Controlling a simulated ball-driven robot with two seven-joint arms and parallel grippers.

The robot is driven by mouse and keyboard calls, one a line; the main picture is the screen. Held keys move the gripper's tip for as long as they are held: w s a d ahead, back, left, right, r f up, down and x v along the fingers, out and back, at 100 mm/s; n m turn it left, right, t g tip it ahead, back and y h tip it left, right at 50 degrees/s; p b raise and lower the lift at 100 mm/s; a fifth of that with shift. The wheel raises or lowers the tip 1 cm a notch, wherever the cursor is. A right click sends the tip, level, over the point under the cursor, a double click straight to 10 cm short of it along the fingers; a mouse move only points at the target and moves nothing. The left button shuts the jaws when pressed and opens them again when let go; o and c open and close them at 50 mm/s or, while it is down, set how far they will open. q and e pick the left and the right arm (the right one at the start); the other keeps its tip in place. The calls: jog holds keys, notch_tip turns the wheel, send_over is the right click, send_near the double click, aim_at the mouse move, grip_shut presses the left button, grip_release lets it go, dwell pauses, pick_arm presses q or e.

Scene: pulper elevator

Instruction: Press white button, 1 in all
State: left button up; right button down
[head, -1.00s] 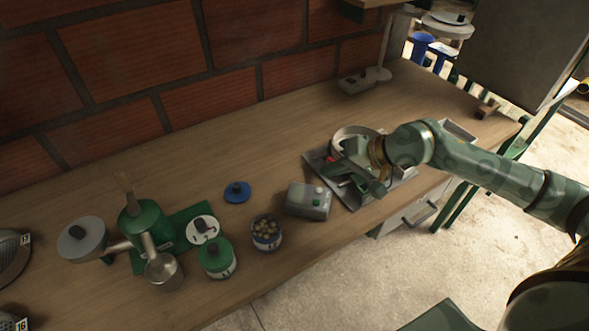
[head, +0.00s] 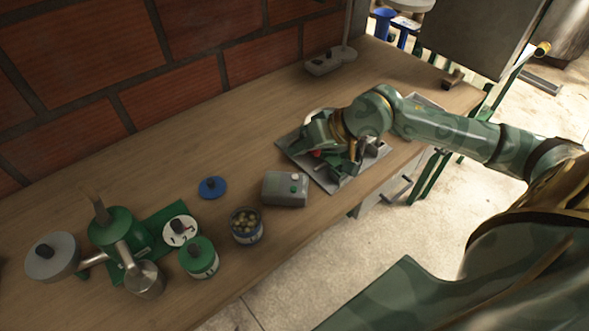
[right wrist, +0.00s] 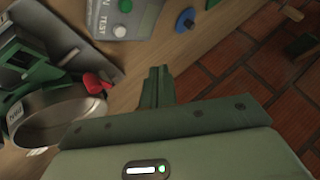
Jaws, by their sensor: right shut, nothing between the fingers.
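A grey control box (head: 285,189) sits on the wooden bench. It has a white button (head: 295,177) and a green button (head: 294,189) on top. The right wrist view also shows the white button (right wrist: 119,31) and the green one (right wrist: 125,5), near lettering that reads TEST. My right gripper (head: 312,136) is above the metal tray, beyond and to the right of the box, apart from the button. Its fingers (right wrist: 157,72) are together and empty in the right wrist view. My left gripper is not in view.
The tray (head: 327,182) holds a green machine part and a red knob (right wrist: 97,84), right of the box. Left of the box are a blue-lidded piece (head: 212,187), a jar of beads (head: 247,233) and a green-lidded jar (head: 198,262). A brick wall stands behind.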

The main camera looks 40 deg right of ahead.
jog(key=b, duration=0.3)
send_over(300, 180)
notch_tip(300, 180, down, 6)
jog(key=shift+r, duration=0.25)
jog(key=shift+f, duration=0.4)
dwell(1.2)
jog(key=shift+f+b, duration=0.45)
jog(key=shift+b, duration=0.1)
jog(key=shift+f+b, duration=0.35)
jog(key=shift+f, duration=0.05)
dwell(0.4)
jog(key=shift+r, duration=0.15)
jog(key=shift+r+p, duration=0.3)
jog(key=shift+r, duration=0.45)
